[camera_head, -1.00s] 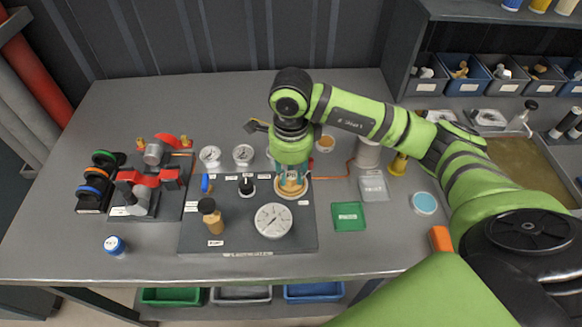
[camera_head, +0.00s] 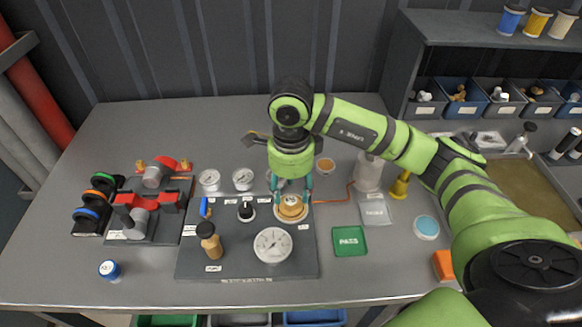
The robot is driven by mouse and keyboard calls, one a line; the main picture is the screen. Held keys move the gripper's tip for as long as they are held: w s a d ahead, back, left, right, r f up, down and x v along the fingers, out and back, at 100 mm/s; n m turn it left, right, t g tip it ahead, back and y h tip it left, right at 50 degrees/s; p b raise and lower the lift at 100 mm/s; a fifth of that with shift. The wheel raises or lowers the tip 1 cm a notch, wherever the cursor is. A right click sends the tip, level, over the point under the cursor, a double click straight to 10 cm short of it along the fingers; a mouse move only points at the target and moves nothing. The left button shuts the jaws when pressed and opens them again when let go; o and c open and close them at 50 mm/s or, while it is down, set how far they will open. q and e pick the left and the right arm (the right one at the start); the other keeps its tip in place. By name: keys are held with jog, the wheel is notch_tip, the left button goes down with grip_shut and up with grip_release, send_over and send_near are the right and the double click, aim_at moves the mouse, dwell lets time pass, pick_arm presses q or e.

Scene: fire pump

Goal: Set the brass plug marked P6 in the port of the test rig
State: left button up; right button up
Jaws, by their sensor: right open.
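The brass plug (camera_head: 291,205) sits upright in the round port on the dark base plate of the test rig (camera_head: 210,266). Its marking is too small to read for sure. My right gripper (camera_head: 291,188) points down right above the plug, its teal fingers open and spread to either side of the plug's top. The gripper looks clear of the plug, though the fingertips are close to it. My left gripper is not in view.
A large dial gauge (camera_head: 272,245), a brass-coloured bottle-shaped piece (camera_head: 209,240) and a black knob (camera_head: 246,211) stand on the plate near the port. A green PASS tray (camera_head: 349,241) lies to the right. The bench front is mostly clear.

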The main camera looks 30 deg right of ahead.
aim_at(291, 200)
notch_tip(291, 200, up, 9)
jog(key=shift+b, duration=0.4)
jog(key=shift+r, duration=0.1)
